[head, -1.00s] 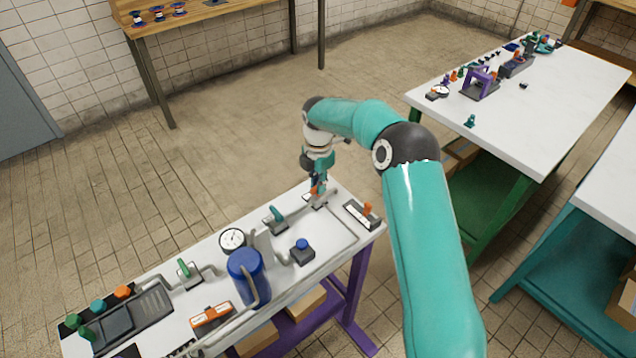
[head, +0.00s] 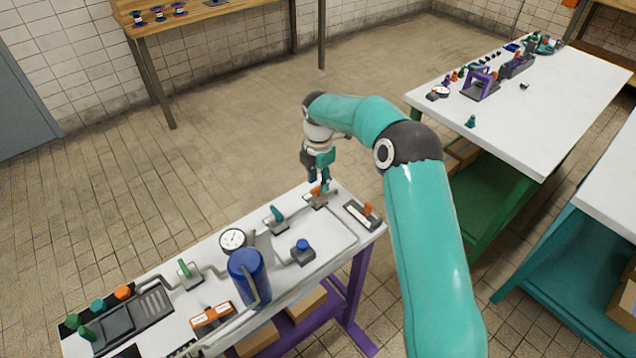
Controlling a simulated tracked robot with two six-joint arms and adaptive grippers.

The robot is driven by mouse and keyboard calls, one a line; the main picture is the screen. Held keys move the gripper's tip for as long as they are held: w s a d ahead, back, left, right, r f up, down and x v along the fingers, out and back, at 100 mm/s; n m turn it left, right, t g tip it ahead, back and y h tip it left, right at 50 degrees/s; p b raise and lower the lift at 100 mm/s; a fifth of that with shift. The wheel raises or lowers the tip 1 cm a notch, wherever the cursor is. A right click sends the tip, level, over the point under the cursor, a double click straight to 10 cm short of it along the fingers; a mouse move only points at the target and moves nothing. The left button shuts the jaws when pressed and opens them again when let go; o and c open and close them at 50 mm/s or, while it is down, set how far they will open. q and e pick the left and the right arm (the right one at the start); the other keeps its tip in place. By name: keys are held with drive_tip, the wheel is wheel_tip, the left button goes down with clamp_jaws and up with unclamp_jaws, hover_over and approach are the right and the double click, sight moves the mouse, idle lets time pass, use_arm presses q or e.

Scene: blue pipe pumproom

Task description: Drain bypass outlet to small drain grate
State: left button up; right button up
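My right gripper (head: 319,184) points down at the far right end of the white pipe bench (head: 345,238). Its fingertips are at or just above an orange-handled valve (head: 316,192) on the grey pipe. The fingers are too small to tell whether they are shut, or whether they touch the handle. A teal-handled valve (head: 276,215) and a green-handled valve (head: 185,268) sit further left along the pipework. A slotted drain grate (head: 154,303) is at the bench's left end. I cannot tell which pipe end is the bypass outlet. My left gripper is not in view.
A blue tank (head: 247,278) and a round gauge (head: 232,239) stand mid-bench. A blue-topped block (head: 302,252) and an orange-levered block (head: 362,214) sit to the right. A white table (head: 545,105) with several parts is at upper right. The floor behind the bench is clear.

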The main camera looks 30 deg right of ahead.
sight(318, 186)
wheel_tip(318, 186, up, 11)
drive_tip(key=shift+f, duration=0.15)
idle(0.6)
